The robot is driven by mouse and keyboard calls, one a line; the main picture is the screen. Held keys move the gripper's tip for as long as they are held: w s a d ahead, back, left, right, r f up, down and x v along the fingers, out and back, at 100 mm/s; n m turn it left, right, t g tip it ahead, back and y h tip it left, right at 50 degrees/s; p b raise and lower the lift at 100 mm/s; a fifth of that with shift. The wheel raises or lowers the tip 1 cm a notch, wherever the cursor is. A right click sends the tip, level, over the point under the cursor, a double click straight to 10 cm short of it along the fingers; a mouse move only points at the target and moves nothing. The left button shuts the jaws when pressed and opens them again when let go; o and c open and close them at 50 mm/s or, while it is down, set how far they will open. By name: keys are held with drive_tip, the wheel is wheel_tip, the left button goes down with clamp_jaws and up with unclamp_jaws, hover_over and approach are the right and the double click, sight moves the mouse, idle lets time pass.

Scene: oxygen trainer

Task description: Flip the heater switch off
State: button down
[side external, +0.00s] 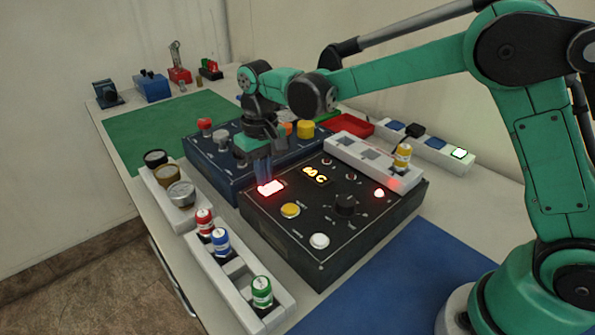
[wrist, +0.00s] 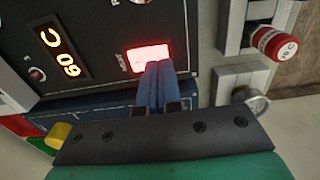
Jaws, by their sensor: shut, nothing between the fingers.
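The heater switch (side external: 271,187) is a lit red rocker on the top of a black control box (side external: 330,262), near its far left corner. In the wrist view the switch (wrist: 147,55) glows red and white beside a partly readable label. My gripper (side external: 264,184) points down at the switch with its blue fingers together and empty. In the wrist view the fingertips (wrist: 159,66) overlap the switch's near edge. I cannot tell whether they touch it. Part of the switch is hidden behind the fingers.
The black box also carries a lit display (side external: 315,175), a yellow button (side external: 290,210), a white button (side external: 319,241), a black knob (side external: 346,205) and a red lamp (side external: 379,193). A blue box (side external: 215,170) stands behind. White racks with coloured canisters (side external: 262,291) flank the boxes.

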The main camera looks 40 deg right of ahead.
sight(269, 189)
drive_tip(key=shift+f, duration=0.65)
drive_tip(key=shift+r, duration=3.55)
drive_tip(key=shift+s+d+r, duration=0.2)
drive_tip(key=shift+s+r, duration=0.05)
drive_tip(key=shift+s, duration=0.05)
drive_tip(key=s+d+t, duration=0.2)
drive_tip(key=s, duration=0.2)
drive_tip(key=s+d+t, duration=0.2)
drive_tip(key=s, duration=0.2)
drive_tip(key=s+d+t, duration=0.2)
drive_tip(key=s, duration=0.2)
drive_tip(key=shift+s+d+t, duration=0.35)
drive_tip(key=shift+d+t, duration=0.05)
drive_tip(key=shift+s+d+f, duration=0.1)
drive_tip(key=shift+s+f, duration=0.1)
drive_tip(key=shift+f, duration=0.05)
